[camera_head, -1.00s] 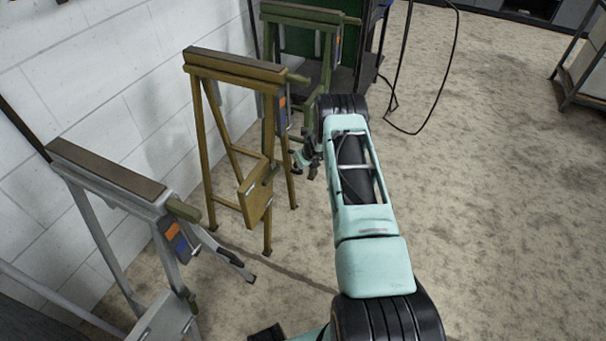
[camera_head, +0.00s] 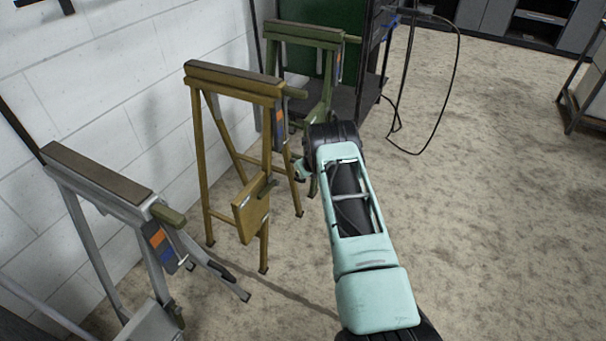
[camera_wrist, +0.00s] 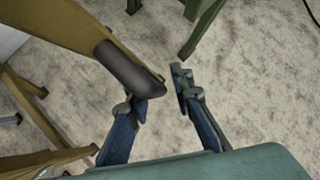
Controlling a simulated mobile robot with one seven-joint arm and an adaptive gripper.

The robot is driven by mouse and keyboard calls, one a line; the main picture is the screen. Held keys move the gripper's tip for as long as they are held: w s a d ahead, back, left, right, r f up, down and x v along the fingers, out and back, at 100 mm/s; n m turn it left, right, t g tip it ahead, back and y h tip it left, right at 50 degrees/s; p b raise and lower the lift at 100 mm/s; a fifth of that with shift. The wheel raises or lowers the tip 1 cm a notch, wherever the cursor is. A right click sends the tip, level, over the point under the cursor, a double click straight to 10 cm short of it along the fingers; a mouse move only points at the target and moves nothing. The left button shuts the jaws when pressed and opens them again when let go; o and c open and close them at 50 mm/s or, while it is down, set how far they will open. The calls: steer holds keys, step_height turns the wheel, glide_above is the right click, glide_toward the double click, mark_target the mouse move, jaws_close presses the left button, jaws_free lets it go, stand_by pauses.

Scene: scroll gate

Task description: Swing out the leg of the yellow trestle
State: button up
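The yellow trestle (camera_head: 232,92) stands upright near the wall in the head view, with a dark top pad, splayed legs and a yellow plate (camera_head: 250,209) low down. My gripper (camera_head: 300,168) is at its right side, mostly hidden by my own arm. In the wrist view my gripper (camera_wrist: 166,84) has its fingers apart. A yellow bar with a dark end (camera_wrist: 126,66) reaches in from the upper left and overlaps the left finger. The right finger stands clear of it. I see no grip on the bar.
A grey trestle (camera_head: 98,172) stands at the front left, one dark-ended bar sticking out. A green trestle (camera_head: 310,33) stands behind the yellow one, before a dark cabinet. A black cable (camera_head: 455,75) hangs at the back.

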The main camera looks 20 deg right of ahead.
steer(key=shift+o, duration=1.2)
steer(key=shift+w+d+r, duration=0.1)
steer(key=shift+d+r, duration=0.05)
steer(key=shift+d, duration=0.15)
steer(key=shift+a, duration=0.15)
steer(key=shift+a, duration=0.1)
steer(key=shift+s, duration=0.2)
steer(key=v, duration=1.1)
steer(key=shift+s+r, duration=0.15)
steer(key=shift+r, duration=0.2)
